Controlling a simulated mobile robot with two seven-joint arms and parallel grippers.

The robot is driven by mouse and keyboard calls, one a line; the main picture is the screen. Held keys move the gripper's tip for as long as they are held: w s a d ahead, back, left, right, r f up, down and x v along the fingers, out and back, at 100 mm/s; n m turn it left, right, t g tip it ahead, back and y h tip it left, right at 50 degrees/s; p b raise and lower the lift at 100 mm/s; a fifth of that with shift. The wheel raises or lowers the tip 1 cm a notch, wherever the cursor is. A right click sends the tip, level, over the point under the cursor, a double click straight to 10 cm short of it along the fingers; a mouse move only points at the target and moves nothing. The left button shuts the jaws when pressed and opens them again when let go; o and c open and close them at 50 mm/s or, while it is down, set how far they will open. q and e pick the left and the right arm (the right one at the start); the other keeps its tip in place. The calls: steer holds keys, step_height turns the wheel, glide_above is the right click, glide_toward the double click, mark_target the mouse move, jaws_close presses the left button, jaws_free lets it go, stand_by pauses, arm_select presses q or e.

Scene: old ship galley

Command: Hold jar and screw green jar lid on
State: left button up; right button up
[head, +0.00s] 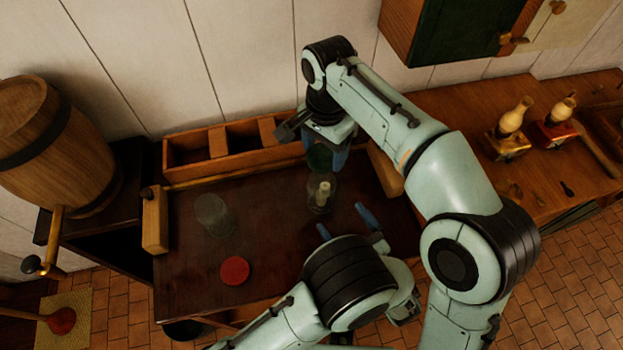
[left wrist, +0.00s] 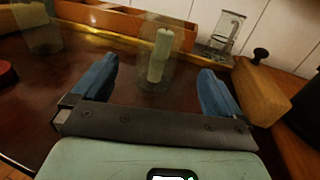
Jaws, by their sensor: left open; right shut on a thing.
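A clear glass jar with a pale candle (head: 323,195) inside stands upright on the dark table; the candle also shows in the left wrist view (left wrist: 160,55). My right gripper (head: 325,152) is above this jar, shut on the green lid (head: 319,159), partly hidden by the fingers. In the head view I cannot tell the gap between lid and jar; the left wrist view shows no lid on it. My left gripper (head: 346,222) is open, its blue fingers pointing toward the jar; in the left wrist view (left wrist: 157,85) the jar stands ahead, between and beyond the fingertips.
An empty glass jar (head: 213,215) and a red lid (head: 235,270) are on the table (head: 272,220) to the left. A wooden divided box (head: 190,152) lines the back. A barrel (head: 55,145) stands left; lamps (head: 510,125) stand on the right counter. The table's middle is clear.

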mark_target(318, 185)
arm_select(q)
steer(key=shift+s+d, duration=0.1)
steer(key=shift+s, duration=0.05)
arm_select(e)
steer(key=shift+s+d+r, duration=0.1)
steer(key=shift+s+d, duration=0.05)
steer(key=shift+s, duration=0.05)
arm_select(q)
steer(key=x, duration=1.2)
steer(key=shift+r, duration=0.1)
arm_select(e)
steer(key=shift+w, duration=0.1)
arm_select(q)
steer(key=c, duration=1.4)
arm_select(e)
steer(key=shift+f, duration=2.55)
steer(key=shift+f, duration=0.1)
steer(key=shift+f, duration=0.75)
